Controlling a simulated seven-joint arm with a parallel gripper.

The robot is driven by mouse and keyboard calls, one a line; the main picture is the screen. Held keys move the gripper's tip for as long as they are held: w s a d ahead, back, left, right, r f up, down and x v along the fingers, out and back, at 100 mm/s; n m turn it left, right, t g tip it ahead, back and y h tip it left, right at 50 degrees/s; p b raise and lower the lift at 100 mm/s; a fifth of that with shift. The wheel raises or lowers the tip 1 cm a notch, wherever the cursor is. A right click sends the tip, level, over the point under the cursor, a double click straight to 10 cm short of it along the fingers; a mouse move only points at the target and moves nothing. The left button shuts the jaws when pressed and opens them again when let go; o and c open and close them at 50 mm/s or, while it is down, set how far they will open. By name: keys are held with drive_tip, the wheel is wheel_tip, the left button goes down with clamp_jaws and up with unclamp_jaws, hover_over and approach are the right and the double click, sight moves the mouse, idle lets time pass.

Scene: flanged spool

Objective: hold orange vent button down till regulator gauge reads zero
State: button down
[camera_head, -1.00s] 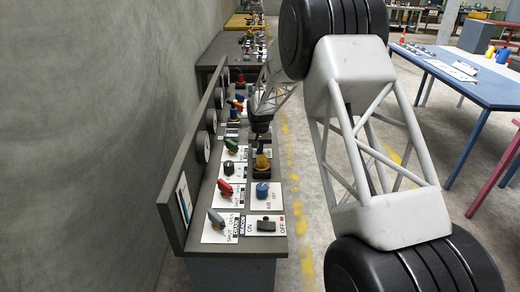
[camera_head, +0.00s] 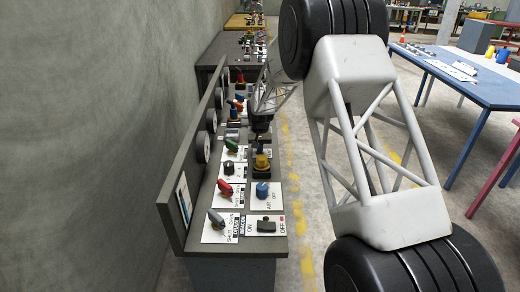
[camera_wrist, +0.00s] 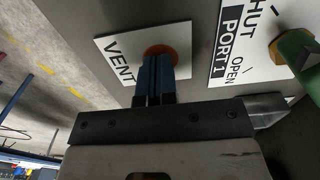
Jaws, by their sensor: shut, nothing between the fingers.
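The orange vent button (camera_wrist: 157,50) sits on a white plate marked VENT (camera_wrist: 122,53) in the wrist view. My gripper (camera_wrist: 158,62) has its blue fingers shut and empty, with the tips over the button, covering its near middle. The tips appear to meet the button; how far it is pressed I cannot tell. In the head view my gripper (camera_head: 262,138) is low over the bench panel, and the button is hidden there. Round gauges (camera_head: 203,147) line the upright back panel, seen nearly edge-on. Their readings, and which is the regulator gauge, cannot be made out.
A green handle (camera_wrist: 300,52) on a PORT 1 plate stands beside the vent plate. A yellow knob (camera_head: 262,163), red handle (camera_head: 224,187), blue knob (camera_head: 262,190) and grey lever (camera_head: 215,217) stand nearer on the bench.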

drive_tip(key=shift+s+d+f, duration=0.1)
drive_tip(key=shift+s+f, duration=0.35)
drive_tip(key=shift+f, duration=0.3)
wheel_tip(320, 180, up, 16)
drive_tip(key=shift+w+f, duration=0.25)
drive_tip(key=shift+w, duration=0.2)
drive_tip(key=shift+s+r, duration=0.1)
